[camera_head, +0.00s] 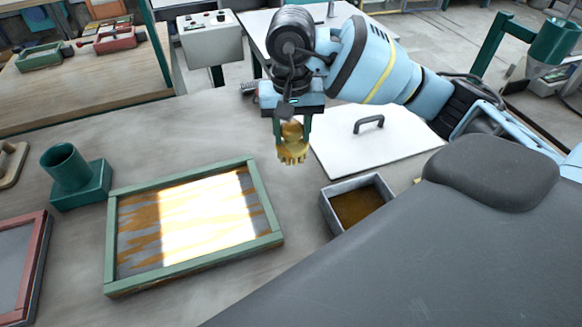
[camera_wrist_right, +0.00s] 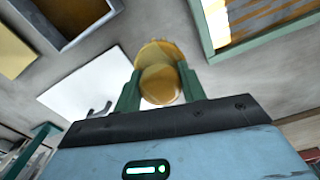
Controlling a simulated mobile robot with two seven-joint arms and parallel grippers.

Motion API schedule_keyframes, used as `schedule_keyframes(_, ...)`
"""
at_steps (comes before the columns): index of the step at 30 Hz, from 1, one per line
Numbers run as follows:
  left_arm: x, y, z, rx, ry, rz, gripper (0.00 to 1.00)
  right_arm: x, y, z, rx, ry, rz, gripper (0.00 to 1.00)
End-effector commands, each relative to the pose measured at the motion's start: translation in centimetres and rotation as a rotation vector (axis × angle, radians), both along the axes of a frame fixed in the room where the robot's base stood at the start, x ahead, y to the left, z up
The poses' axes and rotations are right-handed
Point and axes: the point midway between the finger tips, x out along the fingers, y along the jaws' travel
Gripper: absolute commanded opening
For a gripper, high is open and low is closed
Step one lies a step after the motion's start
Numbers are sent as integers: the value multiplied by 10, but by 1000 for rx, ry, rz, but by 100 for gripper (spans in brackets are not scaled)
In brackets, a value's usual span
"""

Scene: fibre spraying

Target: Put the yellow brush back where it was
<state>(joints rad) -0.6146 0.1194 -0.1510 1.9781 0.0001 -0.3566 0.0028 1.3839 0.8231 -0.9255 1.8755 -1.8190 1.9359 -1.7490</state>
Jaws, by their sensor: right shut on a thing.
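The yellow brush (camera_head: 292,147) is in my right gripper (camera_head: 292,128), which is shut on it and holds it over the table, with the bristle end pointing down. In the right wrist view the brush (camera_wrist_right: 159,80) shows as a round yellow end between the two green fingers of my right gripper (camera_wrist_right: 157,88). Whether the bristles touch anything below cannot be told. My left gripper is not in view.
A green-framed tray (camera_head: 194,272) with brown streaks lies left of the brush. A grey box of brown material (camera_head: 334,217) and a white handled board (camera_head: 385,150) lie right. A green cup holder (camera_head: 80,193) and a red frame (camera_head: 38,262) stand left.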

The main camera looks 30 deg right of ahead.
Motion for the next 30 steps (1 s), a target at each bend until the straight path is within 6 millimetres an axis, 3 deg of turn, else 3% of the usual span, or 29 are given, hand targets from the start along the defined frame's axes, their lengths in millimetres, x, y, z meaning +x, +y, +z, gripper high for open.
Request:
schedule_keyframes(3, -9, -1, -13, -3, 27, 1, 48, 17, -18, 7, 13, 9, -139, 19)
schedule_keyframes(10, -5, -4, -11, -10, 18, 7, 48, 22, -26, 17, 19, 7, -197, 19)
schedule_keyframes(21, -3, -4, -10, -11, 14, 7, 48, 22, -25, -35, 18, 7, -195, 19)
schedule_keyframes(30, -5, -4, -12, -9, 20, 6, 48, 22, -25, -46, 18, 5, -193, 19)
